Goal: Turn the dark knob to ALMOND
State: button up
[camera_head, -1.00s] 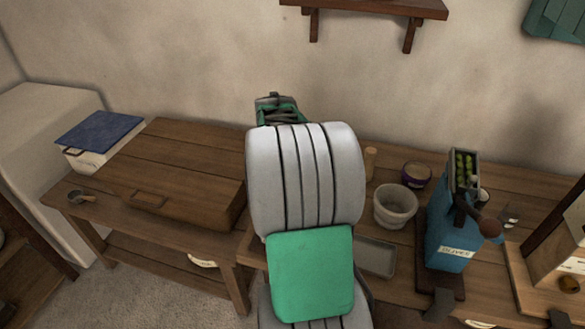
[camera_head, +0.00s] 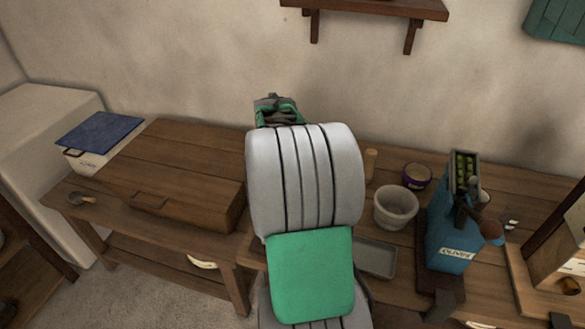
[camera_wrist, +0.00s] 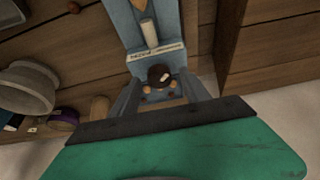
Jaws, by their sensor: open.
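In the wrist view, a dark round knob (camera_wrist: 160,76) sits on a blue-grey device (camera_wrist: 152,52). Small tan and dark marks show around the knob, too small to read. A pale label (camera_wrist: 155,52) with blurred lettering is above the knob in this picture. My gripper (camera_wrist: 163,84) is open, with one grey finger on each side of the knob. I cannot tell whether the fingers touch it. In the head view my arm covers the middle, and the device and knob are hidden behind it.
A pale bowl (camera_head: 396,207), a purple jar (camera_head: 417,176) and a grey tray (camera_head: 375,258) stand right of my arm. A blue OLIVES machine (camera_head: 452,240) is farther right. A wooden chest (camera_head: 190,200) stands to the left, and a shelf (camera_head: 365,8) is above.

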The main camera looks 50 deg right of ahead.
jog(key=v, duration=0.7)
jog(key=shift+a+r, duration=0.15)
jog(key=shift+r, duration=0.2)
